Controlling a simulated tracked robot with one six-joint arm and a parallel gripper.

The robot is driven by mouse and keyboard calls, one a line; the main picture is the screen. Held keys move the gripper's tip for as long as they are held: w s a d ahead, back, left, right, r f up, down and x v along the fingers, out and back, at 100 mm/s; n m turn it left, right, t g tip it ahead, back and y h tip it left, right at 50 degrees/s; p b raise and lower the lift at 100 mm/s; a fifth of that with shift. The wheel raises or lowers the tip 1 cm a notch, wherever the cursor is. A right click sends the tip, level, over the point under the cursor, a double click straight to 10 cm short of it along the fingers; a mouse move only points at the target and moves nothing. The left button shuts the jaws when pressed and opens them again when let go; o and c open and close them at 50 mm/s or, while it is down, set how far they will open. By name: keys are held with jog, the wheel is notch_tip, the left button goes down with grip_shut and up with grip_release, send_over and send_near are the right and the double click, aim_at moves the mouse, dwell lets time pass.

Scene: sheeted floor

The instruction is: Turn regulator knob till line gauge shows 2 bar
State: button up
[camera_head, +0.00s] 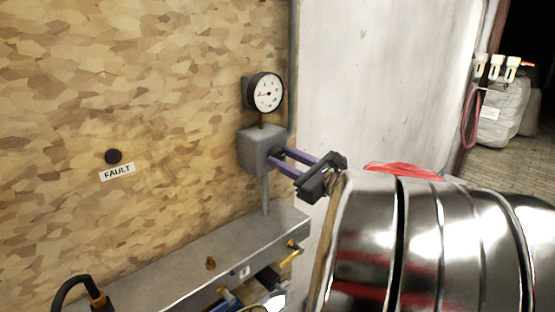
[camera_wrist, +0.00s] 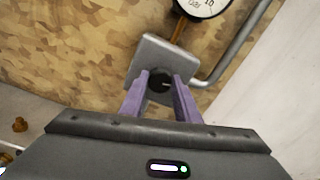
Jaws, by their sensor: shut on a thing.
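The line gauge (camera_head: 267,93) is a round white dial with a black rim, mounted on the chipboard wall above the regulator. Its needle shows, but the scale is too small to read surely. The gauge's lower edge also shows in the wrist view (camera_wrist: 204,4). The regulator body (camera_head: 258,150) is a grey block below the gauge. The dark regulator knob (camera_wrist: 160,82) is on its front face, between the two purple fingers of my gripper (camera_wrist: 161,84). My gripper is shut on the knob. In the head view the fingers hide the knob.
A metal box (camera_head: 190,262) with brass fittings lies below the regulator. A grey pipe (camera_head: 292,70) runs up beside the gauge. A black button (camera_head: 113,156) sits above a FAULT label (camera_head: 117,172) at left. A white panel (camera_head: 375,80) stands at right.

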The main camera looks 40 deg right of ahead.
jog(key=o, duration=1)
jog(key=shift+o, duration=0.2)
jog(key=s, duration=1.3)
jog(key=shift+s+d, duration=0.2)
jog(key=shift+s, duration=0.2)
